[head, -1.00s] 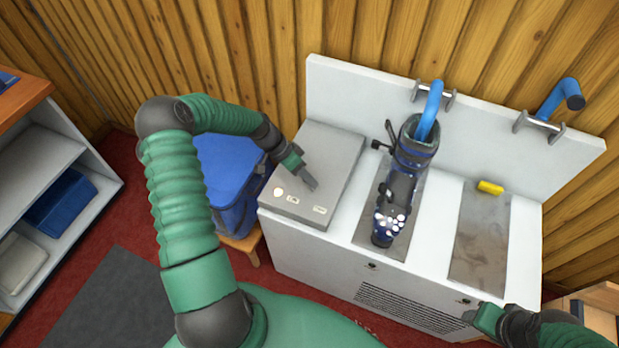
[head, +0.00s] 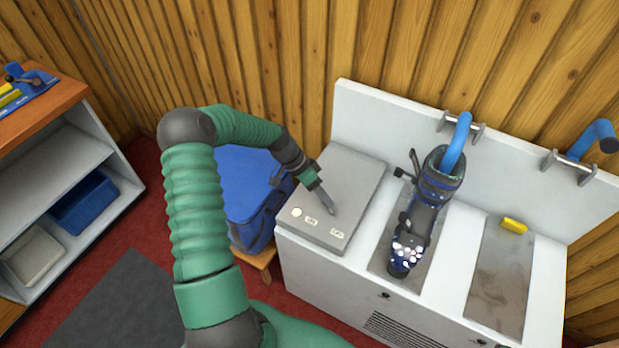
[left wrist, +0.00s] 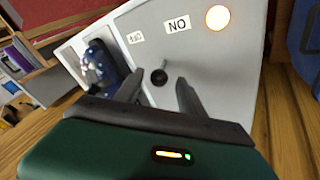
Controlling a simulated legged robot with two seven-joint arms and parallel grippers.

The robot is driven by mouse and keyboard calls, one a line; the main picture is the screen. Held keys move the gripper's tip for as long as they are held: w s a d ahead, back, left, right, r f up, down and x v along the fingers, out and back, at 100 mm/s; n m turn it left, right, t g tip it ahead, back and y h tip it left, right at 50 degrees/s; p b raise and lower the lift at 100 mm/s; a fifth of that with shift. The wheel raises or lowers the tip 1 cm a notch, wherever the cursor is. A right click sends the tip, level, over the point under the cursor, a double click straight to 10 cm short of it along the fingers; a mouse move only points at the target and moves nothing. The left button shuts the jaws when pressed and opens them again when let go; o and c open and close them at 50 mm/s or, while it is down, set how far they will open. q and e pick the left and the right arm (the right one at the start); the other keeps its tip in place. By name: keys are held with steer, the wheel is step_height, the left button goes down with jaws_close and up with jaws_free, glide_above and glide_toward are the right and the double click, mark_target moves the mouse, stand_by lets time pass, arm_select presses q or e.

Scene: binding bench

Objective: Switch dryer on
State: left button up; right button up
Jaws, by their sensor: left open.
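The dryer (head: 345,278) is a white cabinet with a back panel. A grey control box (head: 352,180) on its left end carries a round pale lamp (head: 297,212), an ON label (head: 311,219) and an OFF label (head: 337,233). In the left wrist view the lamp (left wrist: 217,17) glows, and a black-knobbed switch (left wrist: 159,77) shows between the fingertips. My left gripper (head: 331,210) is over the box top near the labels, open around the switch; contact cannot be told. In the head view the gripper hides the switch. My right gripper is out of view.
A ski boot (head: 428,210) stands on the dryer under a blue pipe (head: 459,140). A yellow block (head: 514,225) lies on the right plate. A blue bag (head: 245,190) is left of the dryer, and shelves (head: 60,190) stand further left.

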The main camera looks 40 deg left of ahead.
arm_select(q)
steer(key=v, duration=1.4)
steer(key=shift+a, duration=0.25)
steer(key=shift+s+f, duration=0.1)
steer(key=shift+s, duration=0.05)
steer(key=s+d+f+n+g+y, duration=0.15)
steer(key=d+y, duration=0.25)
steer(key=d, duration=1.2)
steer(key=s+d+n+t+y, duration=0.1)
steer(key=s+d+n+y, duration=0.1)
steer(key=s+d, duration=0.6)
steer(key=shift+s+d+r, duration=0.2)
steer(key=shift+s+r, duration=0.25)
steer(key=shift+s, duration=0.15)
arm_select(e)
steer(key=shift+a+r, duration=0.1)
